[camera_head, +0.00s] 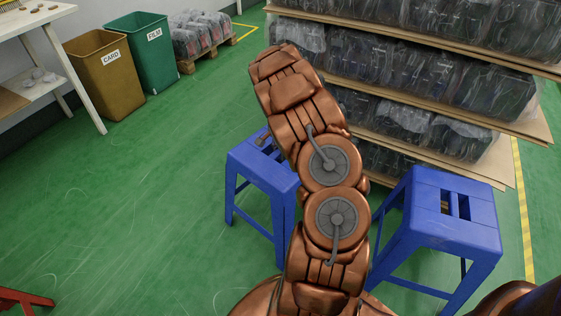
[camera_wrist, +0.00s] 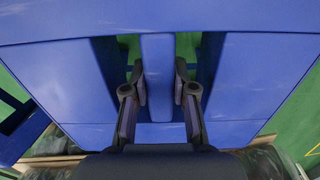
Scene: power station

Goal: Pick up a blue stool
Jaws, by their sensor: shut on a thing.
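Two blue stools stand on the green floor in the head view: the left stool (camera_head: 256,170) and the right stool (camera_head: 425,222). My gripper (camera_head: 263,138) is at the top of the left stool, partly hidden by my arm. In the wrist view, the stool's seat (camera_wrist: 60,75) fills most of the picture. My gripper (camera_wrist: 160,88) has its fingers in the seat's two slots, one on each side of the central bar, and is shut on that bar. Whether the stool's feet touch the floor is not clear.
Shelves with wrapped dark goods (camera_head: 400,125) stand behind the stools. A brown bin (camera_head: 108,75), a green bin (camera_head: 143,55) and a loaded pallet (camera_head: 200,35) are at the back left. A white table (camera_head: 35,20) is at the left.

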